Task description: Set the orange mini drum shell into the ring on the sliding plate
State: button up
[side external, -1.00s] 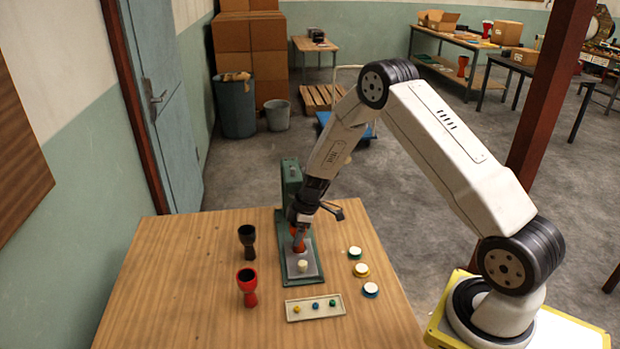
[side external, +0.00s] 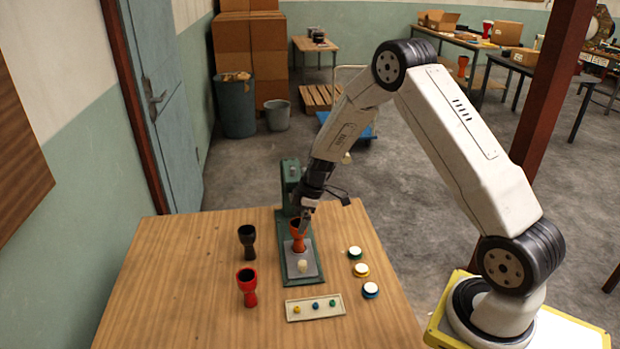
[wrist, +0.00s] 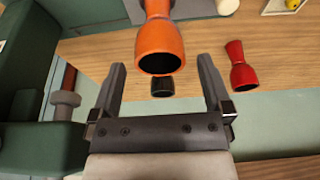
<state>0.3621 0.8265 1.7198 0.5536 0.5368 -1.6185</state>
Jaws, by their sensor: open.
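The orange drum shell (side external: 298,236) stands upright on the sliding plate (side external: 303,267) of the green press (side external: 290,185). Its foot meets the plate where the ring would be, but the ring itself is too small or hidden to make out. In the wrist view the orange shell (wrist: 160,45) shows its dark open mouth, beyond my fingertips. My gripper (side external: 303,222) is just above the shell in the side view. In the wrist view my gripper (wrist: 160,75) is open, with clear gaps between both fingers and the shell.
A black drum shell (side external: 247,242) and a red drum shell (side external: 247,287) stand left of the press. A tray (side external: 340,307) with small coloured pieces lies in front. Several white-topped discs (side external: 361,270) lie to the right. A cream knob (side external: 302,265) sits at the plate's front.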

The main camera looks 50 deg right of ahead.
jog(key=v, duration=0.7)
jog(key=shift+r, duration=0.35)
jog(key=shift+s, duration=0.15)
jog(key=s+a+r+m+h, duration=0.2)
jog(key=s+a+r+m, duration=0.2)
jog(key=s+a+m, duration=0.5)
jog(key=s+a, duration=0.5)
jog(key=s, duration=0.3)
jog(key=shift+s+a+r, duration=0.15)
jog(key=shift+s, duration=0.2)
jog(key=shift+c, duration=0.2)
